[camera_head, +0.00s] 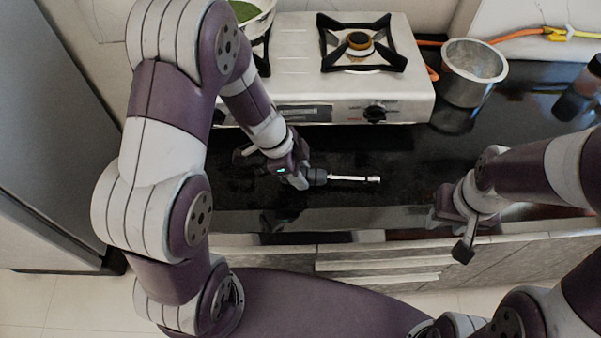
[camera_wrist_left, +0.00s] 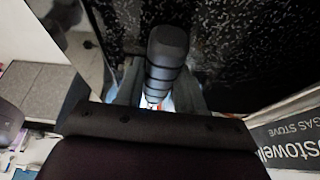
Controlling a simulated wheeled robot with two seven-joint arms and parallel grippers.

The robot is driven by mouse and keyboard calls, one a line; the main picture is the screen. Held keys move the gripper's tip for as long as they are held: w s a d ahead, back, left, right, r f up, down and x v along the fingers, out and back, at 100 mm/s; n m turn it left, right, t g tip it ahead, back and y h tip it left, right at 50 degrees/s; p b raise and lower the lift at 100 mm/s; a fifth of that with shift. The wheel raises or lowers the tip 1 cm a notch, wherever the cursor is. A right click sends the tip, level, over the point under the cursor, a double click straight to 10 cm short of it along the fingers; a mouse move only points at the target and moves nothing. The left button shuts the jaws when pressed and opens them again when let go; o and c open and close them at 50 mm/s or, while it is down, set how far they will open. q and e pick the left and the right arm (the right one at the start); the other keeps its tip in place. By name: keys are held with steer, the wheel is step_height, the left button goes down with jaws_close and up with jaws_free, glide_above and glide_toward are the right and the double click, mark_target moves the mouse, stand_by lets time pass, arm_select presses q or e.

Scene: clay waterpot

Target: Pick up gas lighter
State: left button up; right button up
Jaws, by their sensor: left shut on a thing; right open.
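The gas lighter (camera_head: 352,178) has a dark handle and a thin silver tube, and lies roughly level over the black countertop in front of the stove. The tube points right in the head view. My left gripper (camera_head: 304,179) is shut on its dark handle. In the left wrist view the dark ribbed handle (camera_wrist_left: 164,62) stands between the fingers of my left gripper (camera_wrist_left: 160,97). I cannot tell whether the lighter still touches the counter. My right gripper (camera_head: 457,228) is open and empty at the counter's front edge, to the right.
A white gas stove (camera_head: 337,95) stands behind the lighter, with a pan holding something green (camera_head: 243,12) at its left. A steel pot (camera_head: 470,72) is right of the stove, and a dark bottle (camera_head: 578,92) is at far right. The black countertop (camera_head: 400,150) is clear around the lighter.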

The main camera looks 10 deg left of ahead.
mark_target(307, 173)
arm_select(q)
step_height(307, 173, up, 4)
steer(key=shift+f, duration=0.15)
steer(key=s+d+r, duration=0.6)
steer(key=s+d, duration=0.1)
steer(key=d, duration=0.1)
steer(key=shift+s+d+r+p, duration=0.25)
steer(key=shift+s+d+p, duration=0.05)
steer(key=shift+s+d, duration=0.1)
